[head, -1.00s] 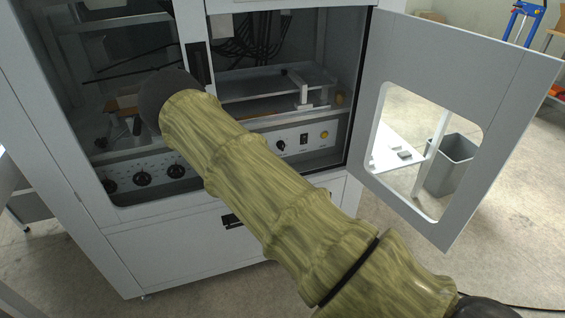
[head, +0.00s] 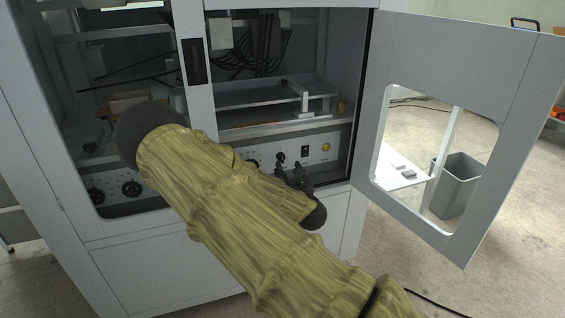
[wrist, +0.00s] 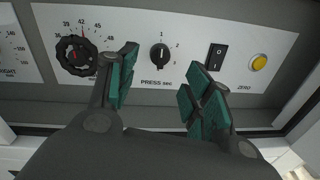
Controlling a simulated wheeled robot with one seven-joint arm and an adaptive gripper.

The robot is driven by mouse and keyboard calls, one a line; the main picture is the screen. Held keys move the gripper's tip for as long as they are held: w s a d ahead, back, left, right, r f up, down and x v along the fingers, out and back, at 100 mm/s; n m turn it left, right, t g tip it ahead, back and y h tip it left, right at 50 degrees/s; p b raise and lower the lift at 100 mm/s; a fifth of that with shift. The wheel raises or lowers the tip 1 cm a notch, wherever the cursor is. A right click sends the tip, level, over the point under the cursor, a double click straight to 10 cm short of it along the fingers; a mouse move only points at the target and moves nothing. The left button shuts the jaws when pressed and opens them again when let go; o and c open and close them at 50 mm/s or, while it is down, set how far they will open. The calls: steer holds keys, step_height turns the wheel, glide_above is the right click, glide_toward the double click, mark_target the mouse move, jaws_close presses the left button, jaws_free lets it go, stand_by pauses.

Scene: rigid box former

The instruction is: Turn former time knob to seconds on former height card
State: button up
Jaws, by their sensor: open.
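The time knob (wrist: 159,57), a small black knob labelled PRESS sec with figures around it, sits on the white control panel (wrist: 190,25) in the wrist view. Its pointer line looks roughly upright. It also shows in the head view (head: 280,157). My gripper (wrist: 162,84) is open, its green-padded fingers apart on either side below the knob, with nothing between them. It looks apart from the knob. In the head view my gripper (head: 296,180) is in front of the panel, partly behind my arm. I cannot make out a height card in these frames.
A larger black dial (wrist: 76,55) with a red mark is left of the knob. A black rocker switch (wrist: 215,57) and a yellow button (wrist: 258,62) are to its right. The open cabinet door (head: 480,90) stands at the right. A grey bin (head: 458,185) is beyond it.

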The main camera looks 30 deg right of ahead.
mark_target(283, 160)
steer(key=x, duration=0.7)
steer(key=shift+w, duration=0.1)
steer(key=shift+c, duration=0.4)
steer(key=c, duration=1)
